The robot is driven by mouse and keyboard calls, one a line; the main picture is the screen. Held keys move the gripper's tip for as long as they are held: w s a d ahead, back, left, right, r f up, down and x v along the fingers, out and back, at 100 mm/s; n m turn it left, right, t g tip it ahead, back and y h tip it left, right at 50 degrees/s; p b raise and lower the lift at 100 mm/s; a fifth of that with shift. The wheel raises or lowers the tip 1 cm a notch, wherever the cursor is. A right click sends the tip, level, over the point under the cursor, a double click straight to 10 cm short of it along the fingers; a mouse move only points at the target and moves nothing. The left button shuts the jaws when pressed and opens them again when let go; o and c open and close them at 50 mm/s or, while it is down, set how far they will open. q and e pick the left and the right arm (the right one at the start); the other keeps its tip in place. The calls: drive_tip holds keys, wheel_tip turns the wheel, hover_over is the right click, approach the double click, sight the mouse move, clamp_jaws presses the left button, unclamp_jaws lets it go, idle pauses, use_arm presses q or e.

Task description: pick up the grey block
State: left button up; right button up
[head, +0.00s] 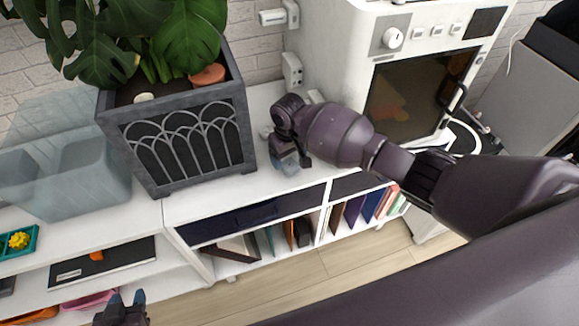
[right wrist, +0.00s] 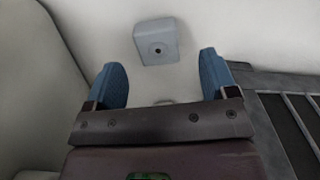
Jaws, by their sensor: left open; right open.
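The grey block (right wrist: 157,42) is a small light-grey piece with a dark round hole in its face. In the right wrist view it lies on the white surface, just beyond and between the fingertips, with no finger touching it. My right gripper (right wrist: 165,80) is open and empty, its two blue fingers spread apart. In the head view my right gripper (head: 287,162) is low over the white shelf top, right of the planter; I cannot clearly tell the block from the fingers there. My left gripper (head: 127,297) is open and empty at the bottom left, in front of the shelf.
A dark grey planter (head: 150,185) with a leafy plant stands close left of the right gripper. A white oven-like machine (head: 350,70) stands behind it to the right. A translucent bin (head: 75,185) and a teal tray (head: 35,240) are at the left.

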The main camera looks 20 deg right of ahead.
sight(290, 164)
drive_tip(key=shift+d+f, duration=0.1)
drive_tip(key=shift+f, duration=1.85)
drive_tip(key=shift+c, duration=0.2)
drive_tip(key=c, duration=1)
drive_tip(key=shift+o, duration=0.2)
